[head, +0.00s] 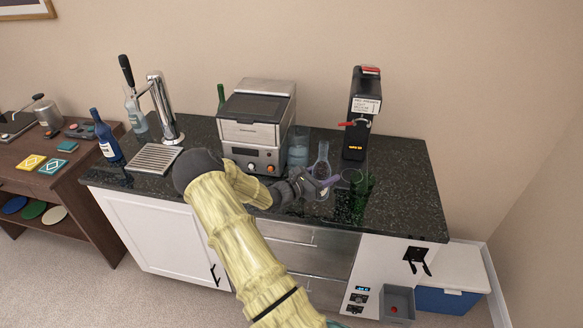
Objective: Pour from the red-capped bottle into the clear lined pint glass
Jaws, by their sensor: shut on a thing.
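My gripper (314,187) is at the front right of the dark counter, right of the boxy machine. It is shut at a clear, narrow-necked vessel (322,159) that stands about upright; the fingers hide its lower part. I see no red cap on it, so I cannot tell whether it is the red-capped bottle. A green-tinted see-through glass (358,190) stands just right of the gripper. A bluish clear vessel (298,150) stands behind, beside the machine. I cannot make out which one is the clear lined pint glass.
The boxy machine (253,132) stands mid-counter. A black dispenser with a red lever (360,115) stands at the back right. A chrome tap (165,108), drip tray (155,158) and blue bottle (105,138) are at left. The counter's right end (408,205) is clear.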

